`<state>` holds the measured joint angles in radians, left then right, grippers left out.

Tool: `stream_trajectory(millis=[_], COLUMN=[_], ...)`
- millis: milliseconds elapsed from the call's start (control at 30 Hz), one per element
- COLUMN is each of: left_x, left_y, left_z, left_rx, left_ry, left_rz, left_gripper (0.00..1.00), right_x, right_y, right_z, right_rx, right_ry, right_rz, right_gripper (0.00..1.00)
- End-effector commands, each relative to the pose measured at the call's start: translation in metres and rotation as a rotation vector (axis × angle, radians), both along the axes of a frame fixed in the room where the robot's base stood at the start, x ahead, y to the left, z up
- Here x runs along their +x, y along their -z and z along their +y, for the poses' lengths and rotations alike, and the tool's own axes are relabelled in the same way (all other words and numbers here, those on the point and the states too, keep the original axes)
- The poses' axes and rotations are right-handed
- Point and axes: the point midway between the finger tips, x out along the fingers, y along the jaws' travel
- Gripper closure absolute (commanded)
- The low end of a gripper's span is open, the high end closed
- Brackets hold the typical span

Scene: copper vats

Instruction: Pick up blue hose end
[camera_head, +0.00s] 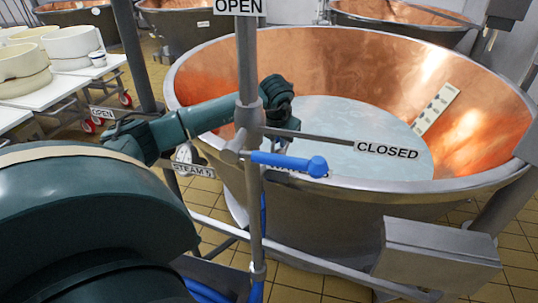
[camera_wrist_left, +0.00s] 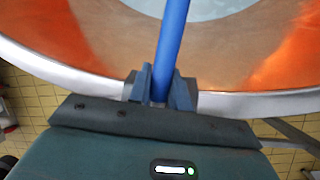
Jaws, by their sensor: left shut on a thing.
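A blue hose end (camera_head: 292,163) sticks out to the right beside the grey upright pipe, in front of the copper vat. It has a rounded tip. My left gripper (camera_head: 284,142) shows just above it, partly behind the pipe, and its fingers are hard to make out there. In the left wrist view my left gripper (camera_wrist_left: 161,92) is shut on the blue hose (camera_wrist_left: 172,40), which runs between the fingers and away over the vat rim. My right gripper is not in view.
The copper vat (camera_head: 470,75) holds pale liquid (camera_head: 350,115). The upright pipe (camera_head: 254,205) and a lever marked CLOSED (camera_head: 387,149) stand close to my left arm. A grey box (camera_head: 437,255) is at the lower right. White tubs (camera_head: 72,45) stand at the back left.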

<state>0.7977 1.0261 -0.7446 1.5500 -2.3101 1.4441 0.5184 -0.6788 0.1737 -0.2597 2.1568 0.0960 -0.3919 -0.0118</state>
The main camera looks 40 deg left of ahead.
Motion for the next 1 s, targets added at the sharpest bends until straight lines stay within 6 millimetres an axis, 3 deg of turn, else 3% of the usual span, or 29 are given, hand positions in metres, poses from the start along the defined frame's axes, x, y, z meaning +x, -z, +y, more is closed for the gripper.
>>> stream_trajectory(millis=[267,700,1000], left_x=[0.001,0.001,0.000], left_y=[-0.008,-0.085,-0.102], left_z=[0.001,0.000,0.000], left_rx=[0.000,0.000,0.000], left_ry=[-0.001,0.000,0.000], left_rz=[-0.005,-0.007,-0.003], left_gripper=[1.00,1.00,1.00], right_x=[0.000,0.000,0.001], right_y=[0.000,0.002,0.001], right_z=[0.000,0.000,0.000], right_rx=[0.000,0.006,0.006], right_ry=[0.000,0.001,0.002], right_rz=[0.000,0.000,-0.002], right_gripper=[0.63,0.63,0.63])
